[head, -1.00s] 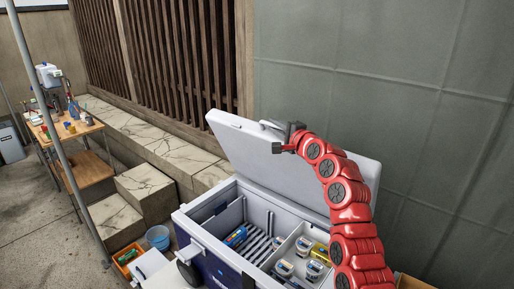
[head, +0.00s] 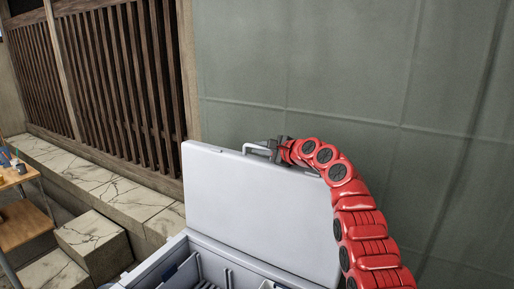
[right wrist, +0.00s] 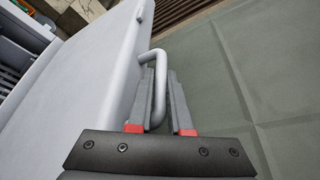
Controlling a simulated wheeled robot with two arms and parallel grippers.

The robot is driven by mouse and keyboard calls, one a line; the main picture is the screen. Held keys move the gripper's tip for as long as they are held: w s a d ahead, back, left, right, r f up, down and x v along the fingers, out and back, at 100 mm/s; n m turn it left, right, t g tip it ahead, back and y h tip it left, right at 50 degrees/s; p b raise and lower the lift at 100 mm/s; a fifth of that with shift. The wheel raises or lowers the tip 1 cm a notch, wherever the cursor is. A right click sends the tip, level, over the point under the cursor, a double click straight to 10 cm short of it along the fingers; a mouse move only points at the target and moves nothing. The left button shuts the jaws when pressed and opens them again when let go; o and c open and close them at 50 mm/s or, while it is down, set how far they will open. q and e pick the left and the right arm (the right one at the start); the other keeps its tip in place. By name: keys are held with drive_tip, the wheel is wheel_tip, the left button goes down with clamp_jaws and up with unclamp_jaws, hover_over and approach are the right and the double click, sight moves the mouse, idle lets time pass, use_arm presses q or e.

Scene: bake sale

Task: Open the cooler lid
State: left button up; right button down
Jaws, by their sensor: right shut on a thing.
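The cooler lid (head: 255,215) is a large pale grey-white panel standing nearly upright at the back of the cooler (head: 245,268). Its handle (head: 256,148), a light bent bar, is at the lid's top edge. My right gripper (head: 276,148) is at that edge. In the right wrist view the handle (right wrist: 153,75) passes between the two fingers, and my right gripper (right wrist: 167,100) is shut on it. The lid (right wrist: 90,80) fills the left of that view. Only the upper part of the cooler's inside shows in the head view. My left gripper is not in view.
A green-grey wall (head: 330,70) stands behind the lid. Stone steps (head: 95,240) and a ledge (head: 90,175) lie to the left, below a wooden slatted screen (head: 110,80). A wooden table (head: 18,225) is at the far left.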

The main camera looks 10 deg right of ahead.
drive_tip(key=shift+f, duration=0.15)
drive_tip(key=c, duration=0.8)
unclamp_jaws()
drive_tip(key=shift+c, duration=0.2)
drive_tip(key=shift+d, duration=0.1)
drive_tip(key=shift+s+b, duration=0.15)
drive_tip(key=shift+b, duration=0.2)
drive_tip(key=b+v, duration=0.4)
drive_tip(key=v, duration=0.4)
drive_tip(key=shift+d+f+b, duration=0.1)
drive_tip(key=shift+d+b, duration=0.05)
drive_tip(key=shift+b, duration=0.15)
drive_tip(key=b+v, duration=0.3)
drive_tip(key=v, duration=0.6)
drive_tip(key=shift+r, duration=0.25)
drive_tip(key=shift+f, duration=0.1)
